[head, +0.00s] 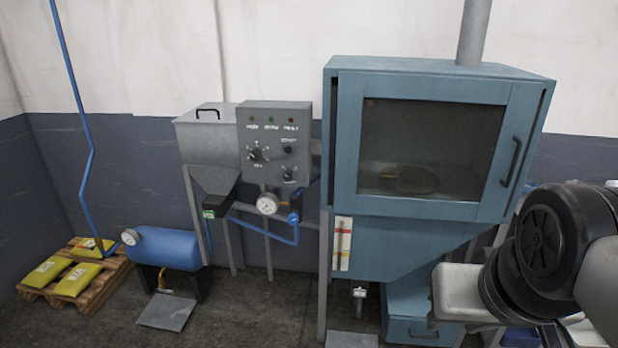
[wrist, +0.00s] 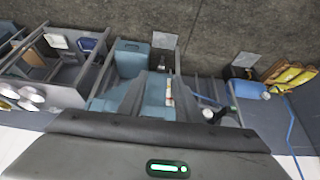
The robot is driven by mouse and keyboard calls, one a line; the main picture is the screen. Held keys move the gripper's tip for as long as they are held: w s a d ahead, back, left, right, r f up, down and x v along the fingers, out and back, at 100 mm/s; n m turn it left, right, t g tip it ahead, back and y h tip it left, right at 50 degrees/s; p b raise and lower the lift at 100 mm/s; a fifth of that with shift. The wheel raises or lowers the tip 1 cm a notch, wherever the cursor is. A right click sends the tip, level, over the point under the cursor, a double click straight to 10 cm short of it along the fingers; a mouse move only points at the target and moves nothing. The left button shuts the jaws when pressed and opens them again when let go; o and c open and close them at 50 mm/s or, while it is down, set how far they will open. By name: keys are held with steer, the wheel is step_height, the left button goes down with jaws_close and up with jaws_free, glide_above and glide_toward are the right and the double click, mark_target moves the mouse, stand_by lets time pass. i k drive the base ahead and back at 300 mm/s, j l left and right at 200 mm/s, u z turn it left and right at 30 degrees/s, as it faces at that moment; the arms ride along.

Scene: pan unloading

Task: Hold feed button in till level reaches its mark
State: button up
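A grey control panel (head: 274,145) beside the hopper carries small red and green lamps or buttons, dark knobs and labels too small to read. I cannot tell which control is the feed button. A black block with a green face (head: 208,213) sits under the hopper. A narrow white strip with red and yellow marks (head: 342,243), perhaps the level gauge, is on the blue cabinet's lower front; its level is unreadable. It also shows in the wrist view (wrist: 168,92).
A blue cabinet (head: 440,85) with a closed windowed door stands mid-right. A grey hopper (head: 205,135), round gauge (head: 267,203), blue tank (head: 165,248) and pallet with yellow sacks (head: 110,280) are left. My arm fills the right edge. Floor in front is partly clear.

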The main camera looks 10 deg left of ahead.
mark_target(207, 214)
steer(key=i+j, duration=0.25)
steer(key=j, duration=0.2)
steer(key=i+j, duration=0.25)
steer(key=j, duration=0.15)
steer(key=i+j, duration=0.25)
steer(key=j, duration=0.2)
steer(key=i+j, duration=0.3)
steer(key=j, duration=0.15)
steer(key=i+j, duration=0.25)
steer(key=j, duration=0.15)
steer(key=i+j, duration=0.25)
steer(key=j, duration=0.2)
steer(key=i+j, duration=0.25)
steer(key=j, duration=0.2)
steer(key=u, duration=0.05)
